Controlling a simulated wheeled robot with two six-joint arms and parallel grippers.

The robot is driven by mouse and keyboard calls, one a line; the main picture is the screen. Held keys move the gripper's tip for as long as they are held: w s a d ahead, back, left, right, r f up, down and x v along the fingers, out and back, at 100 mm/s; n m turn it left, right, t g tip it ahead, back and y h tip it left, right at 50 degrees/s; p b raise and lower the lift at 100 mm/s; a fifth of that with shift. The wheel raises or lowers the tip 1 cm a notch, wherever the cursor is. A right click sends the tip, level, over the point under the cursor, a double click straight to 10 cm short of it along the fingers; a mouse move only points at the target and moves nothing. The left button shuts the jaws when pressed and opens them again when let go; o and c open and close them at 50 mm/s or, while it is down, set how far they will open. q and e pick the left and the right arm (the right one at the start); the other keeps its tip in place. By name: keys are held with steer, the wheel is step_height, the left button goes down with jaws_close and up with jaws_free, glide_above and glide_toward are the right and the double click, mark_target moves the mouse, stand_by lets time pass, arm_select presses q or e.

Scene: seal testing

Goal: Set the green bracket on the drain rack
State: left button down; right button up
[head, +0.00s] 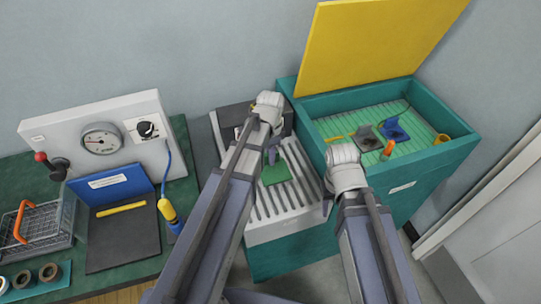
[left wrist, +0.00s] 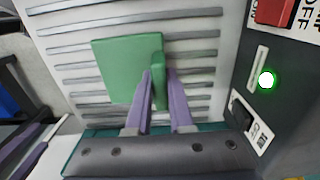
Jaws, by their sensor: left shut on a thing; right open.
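The green bracket (head: 276,174) is a flat plate with an upright flange. It is over the white slotted drain rack (head: 284,215), and it also shows in the left wrist view (left wrist: 118,68). My left gripper (head: 271,157) is shut on the flange, with its purple fingers on either side of it in the left wrist view (left wrist: 160,76). The plate looks flat to the slats; I cannot tell whether it touches them. My right gripper (head: 328,205) is open at the rack's right edge, its fingers partly hidden by its wrist.
An open teal bin (head: 455,151) with a raised yellow lid (head: 375,45) stands right of the rack. It holds a blue bracket (head: 394,129), a grey bracket (head: 367,138) and other parts. A bench with a gauge panel (head: 100,137) and wire basket (head: 40,228) is at left.

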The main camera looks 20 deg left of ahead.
arm_select(q)
steer(key=shift+f+b, duration=0.75)
stand_by(0.8)
steer(key=c, duration=0.7)
jaws_free()
steer(key=shift+r, duration=0.1)
step_height(320, 180, up, 6)
steer(key=p, duration=0.6)
